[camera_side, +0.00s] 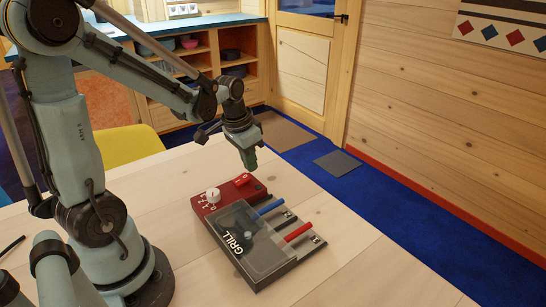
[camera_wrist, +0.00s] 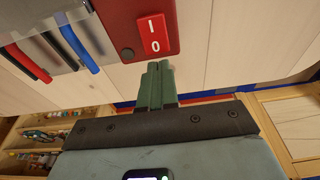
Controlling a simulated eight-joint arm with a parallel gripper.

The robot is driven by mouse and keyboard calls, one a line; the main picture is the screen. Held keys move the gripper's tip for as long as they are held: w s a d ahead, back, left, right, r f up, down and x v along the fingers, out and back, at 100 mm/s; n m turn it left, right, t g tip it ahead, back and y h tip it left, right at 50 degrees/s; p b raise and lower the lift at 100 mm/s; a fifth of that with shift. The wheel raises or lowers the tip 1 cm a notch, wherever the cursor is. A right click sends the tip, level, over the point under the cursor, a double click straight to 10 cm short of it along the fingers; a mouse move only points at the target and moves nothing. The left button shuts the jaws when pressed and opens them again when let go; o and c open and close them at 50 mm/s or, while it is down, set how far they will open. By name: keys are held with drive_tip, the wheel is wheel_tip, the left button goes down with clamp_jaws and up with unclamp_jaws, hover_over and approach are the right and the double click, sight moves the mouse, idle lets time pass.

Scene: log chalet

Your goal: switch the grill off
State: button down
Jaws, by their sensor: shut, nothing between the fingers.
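The grill (camera_side: 236,236) is a flat unit on the table with a clear dark lid marked GRILL and a red control panel (camera_side: 225,196) at its far end. A red rocker switch (camera_side: 243,180) sits on that panel. In the wrist view the switch (camera_wrist: 153,35) shows white marks I and 0, the 0 nearer my fingers. I cannot tell which side is pressed. A small dark red round spot (camera_wrist: 128,52) is beside it. My gripper (camera_side: 250,167) has green fingers, shut and empty, just above the panel's far edge by the switch; they also show in the wrist view (camera_wrist: 157,68).
A white knob (camera_side: 212,195) with numbers stands on the panel left of the switch. A blue handle (camera_side: 270,207) and a red handle (camera_side: 298,231) stick out on the grill's right side. The wooden table (camera_side: 370,270) is clear around the grill.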

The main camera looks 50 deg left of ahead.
sight(251, 181)
drive_tip(key=shift+f, duration=0.7)
drive_tip(key=shift+r, duration=0.75)
idle(0.6)
wheel_tip(251, 181, up, 5)
idle(0.5)
drive_tip(key=shift+d, duration=0.1)
drive_tip(key=s+d+r+t, duration=0.2)
drive_tip(key=s+d+t, duration=0.2)
drive_tip(key=d, duration=0.7)
drive_tip(key=shift+s+t, duration=0.4)
drive_tip(key=shift+t, duration=0.1)
